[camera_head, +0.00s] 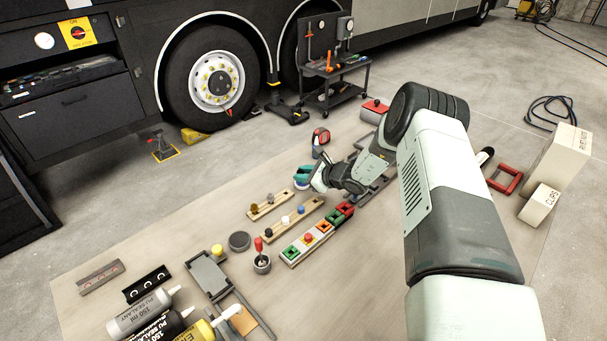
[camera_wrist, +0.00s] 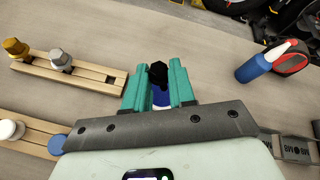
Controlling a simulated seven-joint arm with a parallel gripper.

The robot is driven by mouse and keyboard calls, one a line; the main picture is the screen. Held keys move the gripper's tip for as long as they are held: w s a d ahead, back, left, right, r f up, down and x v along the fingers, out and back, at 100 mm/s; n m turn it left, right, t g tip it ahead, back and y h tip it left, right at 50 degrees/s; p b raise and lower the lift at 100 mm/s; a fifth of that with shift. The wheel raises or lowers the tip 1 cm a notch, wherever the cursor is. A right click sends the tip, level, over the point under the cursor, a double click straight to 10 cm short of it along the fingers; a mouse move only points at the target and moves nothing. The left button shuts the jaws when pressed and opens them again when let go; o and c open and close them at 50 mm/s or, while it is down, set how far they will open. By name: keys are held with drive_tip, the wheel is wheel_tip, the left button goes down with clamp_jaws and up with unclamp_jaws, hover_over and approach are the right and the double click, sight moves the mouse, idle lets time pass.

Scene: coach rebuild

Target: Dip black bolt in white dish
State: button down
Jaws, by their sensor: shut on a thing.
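My gripper (camera_wrist: 159,88) has teal fingers and is shut on a black bolt (camera_wrist: 157,72), whose dark head shows between the fingertips in the wrist view. Below the head, a blue and white patch (camera_wrist: 161,97) shows between the fingers. I cannot tell if this is the white dish with blue liquid or part of something else, nor whether the bolt touches it. In the head view, my gripper (camera_head: 303,176) is low over the mat, beyond the wooden racks; the held bolt is not clear there. The white dish cannot be made out for sure in either view.
A wooden rack (camera_wrist: 92,78) with gold and grey bolts is left of my gripper. A second rack (camera_wrist: 33,140) holds white and blue pieces. A blue bottle (camera_wrist: 253,68) and red tape measure (camera_wrist: 291,58) are to the right. Bare mat lies beyond the fingers.

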drive_tip(key=shift+f, duration=0.65)
idle(1.4)
wheel_tip(320, 180, up, 7)
idle(0.9)
drive_tip(key=shift+r, duration=0.1)
idle(0.4)
